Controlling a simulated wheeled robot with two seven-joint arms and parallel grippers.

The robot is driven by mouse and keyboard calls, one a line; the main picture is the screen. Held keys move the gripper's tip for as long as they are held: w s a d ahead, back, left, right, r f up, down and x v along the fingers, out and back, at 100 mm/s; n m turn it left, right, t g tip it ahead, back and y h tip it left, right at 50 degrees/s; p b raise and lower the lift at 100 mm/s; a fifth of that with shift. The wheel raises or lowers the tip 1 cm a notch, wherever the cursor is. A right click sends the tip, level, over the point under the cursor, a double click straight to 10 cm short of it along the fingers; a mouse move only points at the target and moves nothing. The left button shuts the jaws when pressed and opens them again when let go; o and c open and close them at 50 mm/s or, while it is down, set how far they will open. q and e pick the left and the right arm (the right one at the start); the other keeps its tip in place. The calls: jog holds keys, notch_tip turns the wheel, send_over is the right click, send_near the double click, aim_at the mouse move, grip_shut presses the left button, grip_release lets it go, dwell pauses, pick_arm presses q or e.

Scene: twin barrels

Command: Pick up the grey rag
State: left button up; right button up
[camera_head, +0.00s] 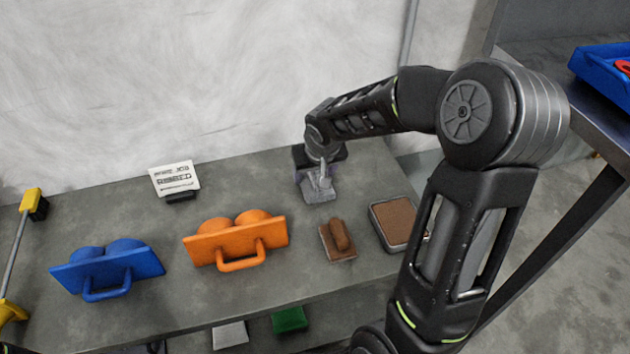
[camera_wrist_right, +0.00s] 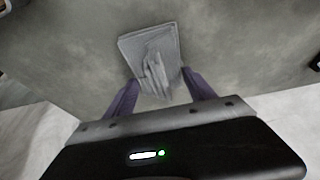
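The grey rag (camera_head: 320,194) lies at the back of the grey table, near the wall. Its base is flat and its middle is bunched up into a ridge. In the right wrist view the rag (camera_wrist_right: 152,48) is straight ahead of the gripper. My right gripper (camera_head: 317,174) is over the rag, and its dark purple fingers (camera_wrist_right: 160,77) are apart, one on each side of the bunched ridge. Gaps show between the ridge and the fingers, so the gripper looks open. Contact cannot be told. My left gripper is out of view.
On the table are a blue double-domed holder (camera_head: 107,269), an orange one (camera_head: 236,241), a brown brush-like block (camera_head: 338,241), a brown-filled tray (camera_head: 394,221) and a small sign (camera_head: 175,180). A yellow-ended tool (camera_head: 31,203) is at left. Another table with a blue bin (camera_head: 598,75) stands right.

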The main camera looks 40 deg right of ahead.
jog(key=c, duration=0.8)
jog(key=shift+c, duration=0.2)
notch_tip(320, 180, up, 10)
jog(key=p, duration=0.3)
jog(key=shift+p, duration=0.3)
